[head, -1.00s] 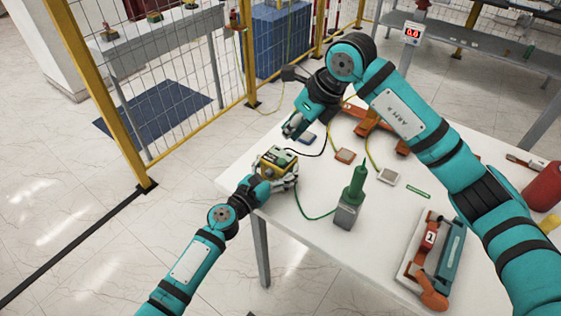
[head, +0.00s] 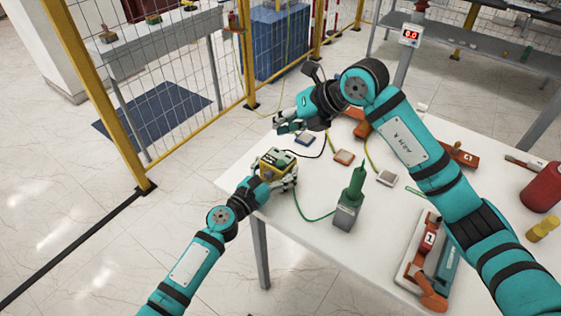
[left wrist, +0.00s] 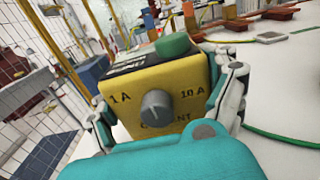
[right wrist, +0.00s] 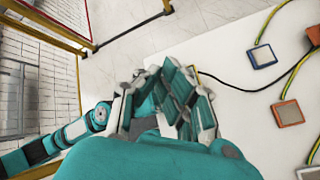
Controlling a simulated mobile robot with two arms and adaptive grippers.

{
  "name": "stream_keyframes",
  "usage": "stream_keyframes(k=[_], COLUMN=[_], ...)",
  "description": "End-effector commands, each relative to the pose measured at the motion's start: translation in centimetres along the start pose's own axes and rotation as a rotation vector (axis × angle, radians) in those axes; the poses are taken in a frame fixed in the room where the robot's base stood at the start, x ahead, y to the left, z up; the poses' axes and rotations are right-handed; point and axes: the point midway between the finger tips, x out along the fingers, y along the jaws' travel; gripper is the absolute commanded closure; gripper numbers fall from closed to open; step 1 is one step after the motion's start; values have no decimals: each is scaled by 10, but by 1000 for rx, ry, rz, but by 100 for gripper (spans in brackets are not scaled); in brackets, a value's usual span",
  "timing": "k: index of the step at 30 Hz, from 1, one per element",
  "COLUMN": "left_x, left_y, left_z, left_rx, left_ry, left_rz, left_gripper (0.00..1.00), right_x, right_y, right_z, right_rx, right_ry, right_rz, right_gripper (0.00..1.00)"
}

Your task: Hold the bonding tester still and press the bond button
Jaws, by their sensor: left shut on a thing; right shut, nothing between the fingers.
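The bonding tester (head: 275,163) is a yellow and black box at the left edge of the white table. My left gripper (head: 279,181) is shut on it, with one finger on each side. In the left wrist view, the tester (left wrist: 160,82) shows a grey current knob (left wrist: 156,104) marked 1 A to 10 A. A green bond button (left wrist: 172,45) stands on its top, clear of any finger. My right gripper (head: 286,122) is shut and empty, above and behind the tester, apart from it. In the right wrist view the closed fingers (right wrist: 175,100) hide the tester.
A green-handled probe in a grey holder (head: 347,208) stands right of the tester, joined by a green cable. Blue (head: 304,138), orange (head: 343,157) and grey (head: 387,178) pads lie behind. A red-orange clamp tray (head: 428,260) sits front right. A yellow-framed fence (head: 190,90) stands beyond the table.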

Motion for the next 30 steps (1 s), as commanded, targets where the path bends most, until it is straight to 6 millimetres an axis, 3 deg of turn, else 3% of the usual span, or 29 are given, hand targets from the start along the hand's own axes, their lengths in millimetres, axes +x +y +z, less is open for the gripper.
stream_keyframes(k=[15, 30], left_x=[0, 0], left_y=[0, 0], left_z=[0, 0], left_rx=[-1, -1], left_ry=[0, 0], left_rz=[-1, -1], left_gripper=[71, 71], right_x=[46, 52], right_y=[-34, -38], right_z=[-34, -38], right_rx=[1, -1], right_ry=[2, 1], right_rz=[0, 0], right_gripper=[100, 100])
